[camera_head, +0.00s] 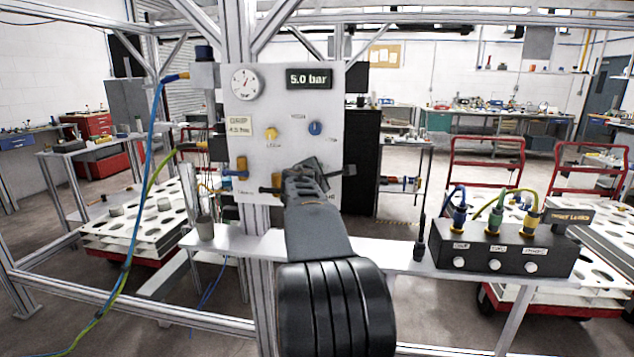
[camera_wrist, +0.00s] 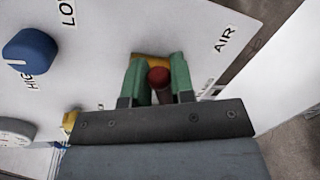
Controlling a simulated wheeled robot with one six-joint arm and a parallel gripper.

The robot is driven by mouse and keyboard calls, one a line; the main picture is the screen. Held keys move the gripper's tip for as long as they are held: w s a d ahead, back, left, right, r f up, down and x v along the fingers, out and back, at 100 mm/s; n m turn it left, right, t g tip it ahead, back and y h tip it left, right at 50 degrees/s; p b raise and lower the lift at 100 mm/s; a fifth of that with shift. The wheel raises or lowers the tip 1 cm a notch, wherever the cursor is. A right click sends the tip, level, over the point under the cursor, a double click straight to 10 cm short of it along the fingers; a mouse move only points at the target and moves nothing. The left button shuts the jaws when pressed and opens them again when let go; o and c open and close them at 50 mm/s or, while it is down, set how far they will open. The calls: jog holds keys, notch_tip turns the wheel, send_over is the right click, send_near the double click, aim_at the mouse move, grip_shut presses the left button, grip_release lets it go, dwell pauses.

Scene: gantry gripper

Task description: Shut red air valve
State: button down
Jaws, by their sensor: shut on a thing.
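The red air valve (camera_wrist: 159,77) shows in the wrist view as a round red end, with a yellow-orange part (camera_wrist: 149,59) just behind it. The label AIR (camera_wrist: 225,39) is on the white panel to its right. My gripper (camera_wrist: 155,76) is shut on the valve, one green finger on each side. In the head view my gripper (camera_head: 305,180) is against the lower right part of the panel (camera_head: 285,107) and hides the valve. I cannot tell how far the valve is turned.
The panel carries a dial gauge (camera_head: 245,83), a display (camera_head: 309,79) reading 5.0 bar, a yellow knob (camera_head: 271,133) and a blue knob (camera_head: 315,128). A black connector box (camera_head: 502,250) sits on the shelf (camera_head: 400,262) at right. Blue and green-yellow hoses hang at left.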

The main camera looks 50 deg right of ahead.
jog(key=m+b, duration=0.1)
jog(key=f+m+b, duration=0.1)
jog(key=m, duration=0.1)
jog(key=m+t+b, duration=0.1)
jog(key=shift+s+f+m+y, duration=0.1)
jog(key=shift+f+m+y, duration=0.2)
jog(key=shift+y, duration=0.1)
dwell(0.4)
jog(key=c, duration=1.1)
grip_release()
jog(key=shift+r, duration=0.1)
jog(key=b+v, duration=0.1)
jog(key=v, duration=1.2)
jog(key=shift+s+a, duration=0.25)
